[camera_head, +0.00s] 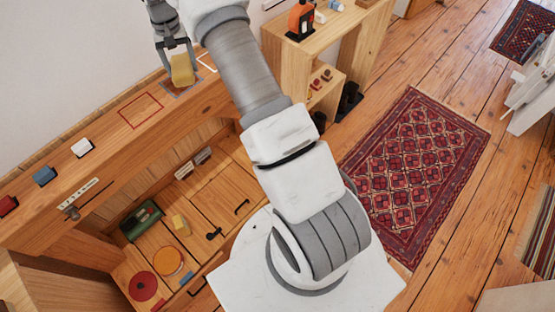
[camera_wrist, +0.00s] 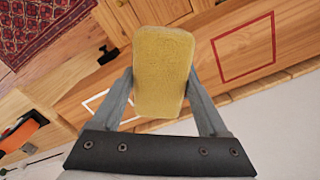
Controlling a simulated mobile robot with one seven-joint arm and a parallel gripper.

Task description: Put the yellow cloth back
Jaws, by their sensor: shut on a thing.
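The yellow cloth (camera_head: 182,70) is a thick, folded block with rounded corners. My gripper (camera_head: 178,50) is shut on it, one finger on each side; the cloth also fills the middle of the wrist view (camera_wrist: 163,75). It is over the wooden ledge (camera_head: 110,140) along the wall, at a blue outline (camera_head: 180,90) that it partly covers. I cannot tell whether the cloth touches the ledge. A red outline (camera_head: 141,110) lies to the left and a white outline (camera_head: 207,62) to the right.
White (camera_head: 83,147), blue (camera_head: 44,176) and red (camera_head: 8,205) blocks sit along the ledge's left part. Below are a green tray (camera_head: 142,220), a small yellow block (camera_head: 181,225) and round discs. A wooden shelf unit (camera_head: 275,48) stands right of the ledge.

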